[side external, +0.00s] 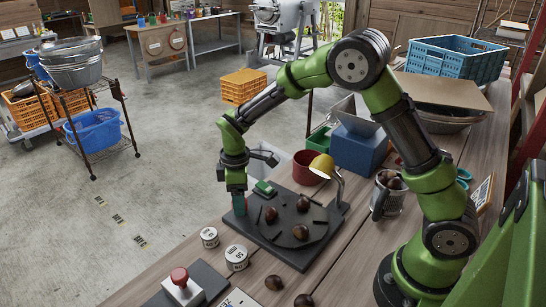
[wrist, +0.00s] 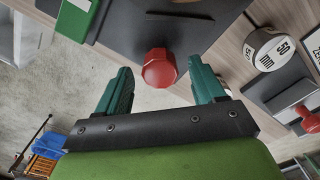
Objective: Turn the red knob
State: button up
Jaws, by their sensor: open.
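The red knob (wrist: 159,68) is a faceted, roughly octagonal piece in the wrist view, at the edge of the dark board and the wooden bench. My gripper (wrist: 161,70) is open, with one green finger on each side of the knob. Gaps show between the knob and both fingers, and nothing is held. In the side external view my gripper (side external: 238,204) points down at the left edge of the dark board, and the knob is not visible there. How deep the fingers reach around the knob cannot be told.
The dark board (side external: 262,232) carries a round plate with several chestnuts. Two labelled weights (side external: 236,257) stand nearby on the bench. A white box with a red round top (side external: 180,276) sits nearer the camera. Open floor lies left.

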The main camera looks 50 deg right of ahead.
jog(key=shift+c, duration=0.5)
jog(key=c, duration=1)
jog(key=shift+o, duration=0.2)
jog(key=shift+m, duration=0.3)
jog(key=m, duration=1.1)
jog(key=shift+m, duration=2.2)
